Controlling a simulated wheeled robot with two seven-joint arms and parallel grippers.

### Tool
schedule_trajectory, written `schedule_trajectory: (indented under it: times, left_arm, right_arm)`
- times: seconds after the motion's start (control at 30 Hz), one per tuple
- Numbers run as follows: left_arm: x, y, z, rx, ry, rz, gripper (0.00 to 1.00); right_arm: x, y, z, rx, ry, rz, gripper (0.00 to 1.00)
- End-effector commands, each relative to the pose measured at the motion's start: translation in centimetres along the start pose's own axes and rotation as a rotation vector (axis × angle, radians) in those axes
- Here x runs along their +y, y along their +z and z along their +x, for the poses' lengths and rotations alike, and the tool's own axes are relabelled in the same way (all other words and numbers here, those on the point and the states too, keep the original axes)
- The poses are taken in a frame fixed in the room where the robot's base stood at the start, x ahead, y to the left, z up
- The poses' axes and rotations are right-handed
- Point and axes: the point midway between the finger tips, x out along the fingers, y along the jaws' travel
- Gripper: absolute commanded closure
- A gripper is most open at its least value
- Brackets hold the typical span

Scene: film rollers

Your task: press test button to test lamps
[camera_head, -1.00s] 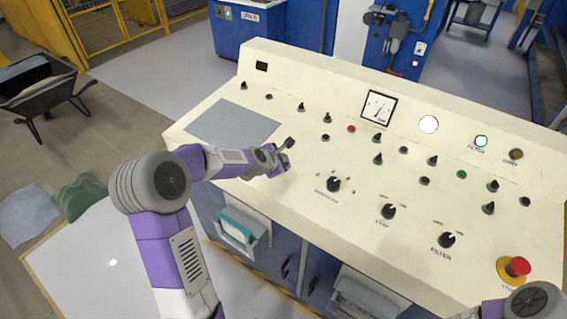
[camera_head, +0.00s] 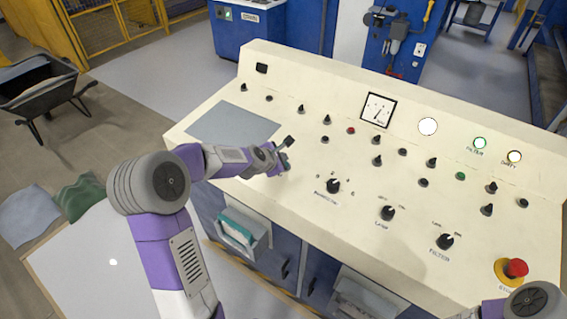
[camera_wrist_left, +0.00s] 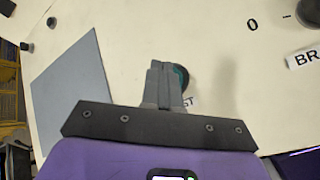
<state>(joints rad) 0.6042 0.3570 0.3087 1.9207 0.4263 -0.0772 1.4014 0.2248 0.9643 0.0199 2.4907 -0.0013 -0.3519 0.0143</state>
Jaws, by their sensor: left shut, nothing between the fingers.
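The cream control panel (camera_head: 290,205) slopes in front of me. My left gripper (camera_head: 284,150) is over its near left part, with its fingers together and nothing between them. In the left wrist view, the gripper (camera_wrist_left: 160,82) has its fingertips at a dark, teal-edged round button (camera_wrist_left: 181,76), whose label shows only "ST". The fingers partly cover the button, and I cannot tell how far it is pressed. The FILTER lamp (camera_head: 479,143) glows green and the DIRTY lamp (camera_head: 514,157) glows with a bright centre. A round white lamp (camera_head: 428,126) is bright. My right gripper is out of view.
A grey flat plate (camera_head: 232,125) lies on the panel left of the gripper. Several black knobs, such as the FILTER knob (camera_head: 445,241), and a red stop button (camera_head: 516,268) stand up from the panel. A wheelbarrow (camera_head: 42,88) stands at far left.

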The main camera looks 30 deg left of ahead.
Motion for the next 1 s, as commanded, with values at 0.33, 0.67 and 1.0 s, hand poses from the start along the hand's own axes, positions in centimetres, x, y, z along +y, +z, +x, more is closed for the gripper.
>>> schedule_trajectory:
  times: [0.33, 0.67, 1.0]
  left_arm:
    - [0.4, 0.5, -0.6, 0.000, 0.001, 0.001, 1.00]
    - [2.2, 2.2, -2.9, -0.001, 0.001, 0.001, 1.00]
    - [2.5, 2.5, -3.5, 0.000, 0.000, 0.001, 1.00]
  right_arm:
    - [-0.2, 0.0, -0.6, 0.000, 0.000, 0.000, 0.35]
    - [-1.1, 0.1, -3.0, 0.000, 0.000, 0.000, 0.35]
    - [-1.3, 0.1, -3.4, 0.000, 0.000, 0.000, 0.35]
